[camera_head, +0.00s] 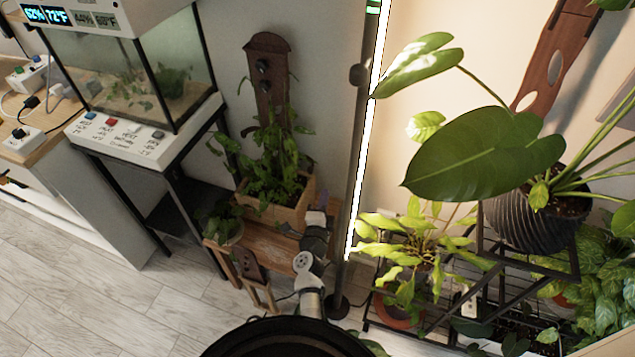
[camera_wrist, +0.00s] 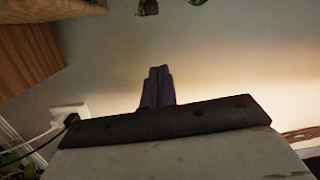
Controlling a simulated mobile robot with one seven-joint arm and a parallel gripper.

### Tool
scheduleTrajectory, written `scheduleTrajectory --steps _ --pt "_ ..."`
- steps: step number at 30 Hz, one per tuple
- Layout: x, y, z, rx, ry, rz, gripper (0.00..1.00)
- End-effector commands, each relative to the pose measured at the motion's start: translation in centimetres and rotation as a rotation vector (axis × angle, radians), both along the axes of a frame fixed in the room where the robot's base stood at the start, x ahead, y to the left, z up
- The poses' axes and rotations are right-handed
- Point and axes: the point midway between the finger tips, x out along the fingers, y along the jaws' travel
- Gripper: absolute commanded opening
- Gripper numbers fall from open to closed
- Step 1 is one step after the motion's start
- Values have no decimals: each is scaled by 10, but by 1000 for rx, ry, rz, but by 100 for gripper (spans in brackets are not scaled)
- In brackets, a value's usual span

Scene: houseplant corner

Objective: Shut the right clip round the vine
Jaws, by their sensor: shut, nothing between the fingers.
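A tall brown wooden board (camera_head: 268,55) stands behind a leafy plant (camera_head: 265,165) in a wooden planter (camera_head: 298,207). Two dark round fittings (camera_head: 263,75) sit on the board, one above the other; I cannot tell whether either is the right clip. Stems climb near the board's foot, but no clip round a vine can be made out. My gripper (camera_head: 317,200) is beside the planter's right end, apart from the board. In the wrist view its dark fingers (camera_wrist: 157,88) are together and empty. A small dark piece (camera_wrist: 148,6) with green leaves shows at the top edge there.
The planter stands on a low wooden bench (camera_head: 225,252). A lit pole (camera_head: 365,150) rises just right of my gripper. A black rack (camera_head: 480,270) with large-leaved plants is further right. A glass tank (camera_head: 140,75) on a stand is left. The floor (camera_head: 120,310) at front left is clear.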

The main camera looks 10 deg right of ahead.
Motion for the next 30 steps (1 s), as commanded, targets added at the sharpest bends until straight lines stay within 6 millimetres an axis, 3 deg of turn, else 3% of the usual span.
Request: scheduleTrajectory --steps 17,24,30 --pt "89 -41 5 -1 -5 1 0" --pt "92 -7 3 -2 -1 6 0" --pt "92 0 1 -2 -1 4 0"
